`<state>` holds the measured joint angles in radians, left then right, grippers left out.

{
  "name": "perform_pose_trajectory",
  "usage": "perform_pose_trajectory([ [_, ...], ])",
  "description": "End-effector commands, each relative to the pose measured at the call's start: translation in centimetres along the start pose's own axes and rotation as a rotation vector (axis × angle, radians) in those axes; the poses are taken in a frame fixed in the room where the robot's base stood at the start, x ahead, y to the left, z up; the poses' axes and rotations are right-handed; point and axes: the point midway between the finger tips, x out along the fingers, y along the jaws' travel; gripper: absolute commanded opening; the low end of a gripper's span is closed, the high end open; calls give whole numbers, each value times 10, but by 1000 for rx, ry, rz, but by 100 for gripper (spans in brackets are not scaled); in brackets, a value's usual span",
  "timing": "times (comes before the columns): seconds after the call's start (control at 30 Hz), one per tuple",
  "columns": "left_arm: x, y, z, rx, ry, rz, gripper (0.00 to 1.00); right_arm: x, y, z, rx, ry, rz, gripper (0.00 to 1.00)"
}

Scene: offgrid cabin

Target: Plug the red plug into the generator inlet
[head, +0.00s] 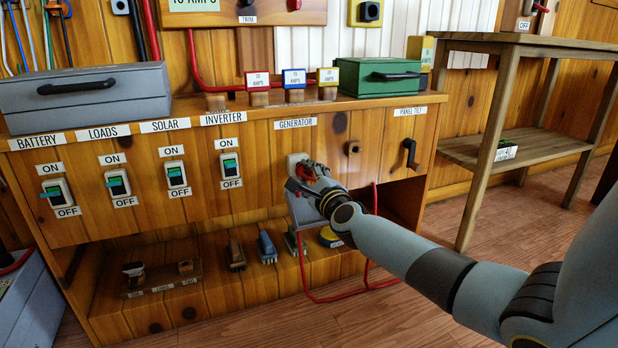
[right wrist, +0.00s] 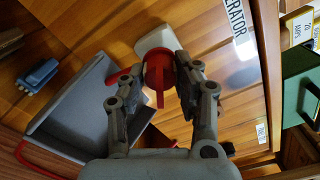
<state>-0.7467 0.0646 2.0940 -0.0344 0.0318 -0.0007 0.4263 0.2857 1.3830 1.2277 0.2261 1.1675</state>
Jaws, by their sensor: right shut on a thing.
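The red plug (head: 308,172) is between the fingers of my right gripper (head: 306,177), which is shut on it. The right wrist view shows the red plug (right wrist: 158,73) between both fingertips (right wrist: 161,78). The plug is in front of the white generator inlet (head: 295,160), under the GENERATOR label (head: 296,123). In the right wrist view the plug overlaps the white inlet plate (right wrist: 157,37); I cannot tell how deep it sits, since its front is hidden. My left gripper is not in view.
A red cable (head: 304,275) loops below the panel. A grey tray-like part (right wrist: 75,118) is beside the gripper. Labelled switches (head: 118,183) line the panel on the left, and a black crank (head: 410,153) is on the right. A wooden table (head: 520,38) stands further right.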

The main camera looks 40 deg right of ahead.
Motion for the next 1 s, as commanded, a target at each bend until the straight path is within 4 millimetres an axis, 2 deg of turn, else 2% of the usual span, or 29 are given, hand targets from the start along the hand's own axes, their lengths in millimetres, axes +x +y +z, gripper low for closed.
perform_pose_trajectory([
  [0.93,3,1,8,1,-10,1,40,24,0,0,0,0,-1,0],
  [0.97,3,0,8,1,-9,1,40,24,0,0,0,0,-1,35],
  [1.0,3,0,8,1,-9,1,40,24,0,0,0,0,-1,40],
])
